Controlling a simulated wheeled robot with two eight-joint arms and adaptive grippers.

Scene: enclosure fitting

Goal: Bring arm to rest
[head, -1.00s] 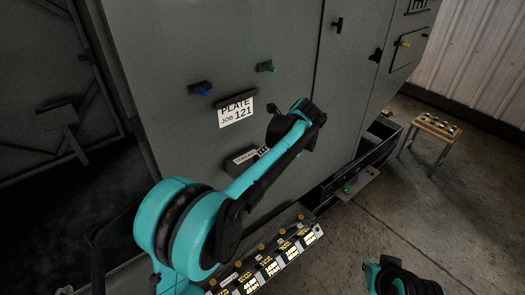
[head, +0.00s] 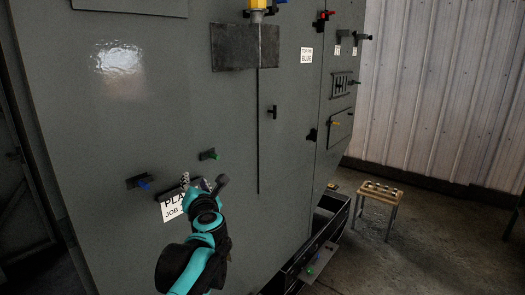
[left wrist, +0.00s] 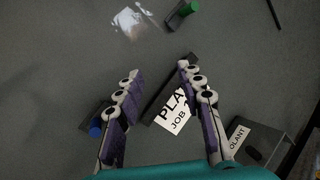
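My left arm reaches up from the bottom of the head view. Its gripper (head: 197,184) is in front of the grey cabinet wall (head: 110,120) and partly covers a white plate (head: 170,209) with lettering. In the left wrist view the gripper (left wrist: 160,69) has its two fingers well apart with nothing between their tips. Beyond the fingers are the white plate (left wrist: 174,112) and a dark bar (left wrist: 160,92) along its upper edge. I cannot tell whether the fingers touch the wall. My right gripper is not in view.
A blue knob (head: 145,185) and a green knob (head: 213,156) stick out of the wall near the gripper. A dark open drawer (head: 297,262) juts out low on the right. A small stool (head: 382,191) stands on open floor beyond it.

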